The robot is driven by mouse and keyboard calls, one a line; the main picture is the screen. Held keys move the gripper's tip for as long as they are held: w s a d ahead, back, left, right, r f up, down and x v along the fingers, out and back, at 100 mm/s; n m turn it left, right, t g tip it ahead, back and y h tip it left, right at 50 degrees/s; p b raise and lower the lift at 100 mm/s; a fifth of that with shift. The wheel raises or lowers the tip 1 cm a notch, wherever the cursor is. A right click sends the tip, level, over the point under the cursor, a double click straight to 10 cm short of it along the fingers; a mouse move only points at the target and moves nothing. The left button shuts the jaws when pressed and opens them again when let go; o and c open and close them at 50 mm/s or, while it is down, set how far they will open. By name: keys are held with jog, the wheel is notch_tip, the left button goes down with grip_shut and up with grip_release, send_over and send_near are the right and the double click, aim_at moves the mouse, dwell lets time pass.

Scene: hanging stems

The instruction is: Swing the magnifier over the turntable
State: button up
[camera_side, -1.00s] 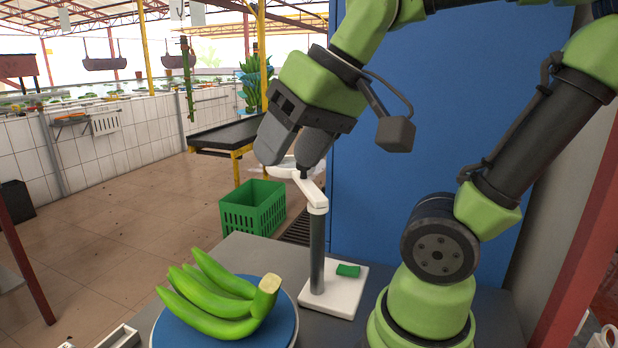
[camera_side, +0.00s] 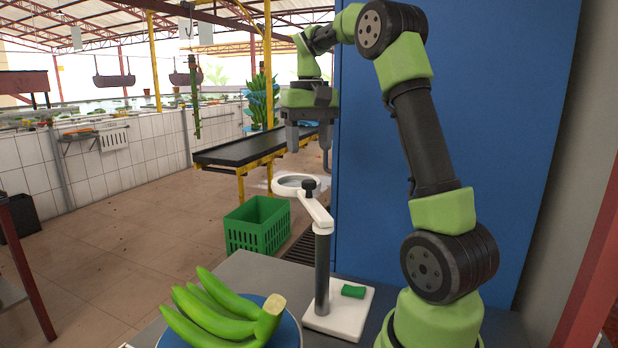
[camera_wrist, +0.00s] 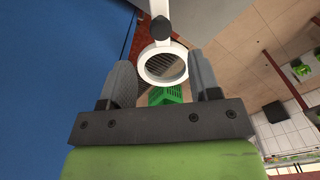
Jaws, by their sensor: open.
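The magnifier is a white ring lens (camera_side: 296,184) on a white arm with a dark knob (camera_side: 309,187), carried by a grey post (camera_side: 322,270) on a white base. The ring points to the back left, away from the turntable. The blue turntable (camera_side: 287,328) is at the front edge with a bunch of green bananas (camera_side: 222,312) on it. My gripper (camera_side: 308,150) is open and empty, above and behind the magnifier. In the wrist view the magnifier ring (camera_wrist: 162,82) shows between my open fingers (camera_wrist: 162,85), apparently beyond their tips.
A green block (camera_side: 353,291) lies on the magnifier's base. A green crate (camera_side: 258,226) stands on the floor behind the table. A blue panel (camera_side: 460,120) rises behind my arm. The table's surface between post and turntable is narrow.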

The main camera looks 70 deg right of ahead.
aim_at(309, 181)
notch_tip(309, 181, down, 8)
jog(key=shift+r, duration=0.25)
grip_shut()
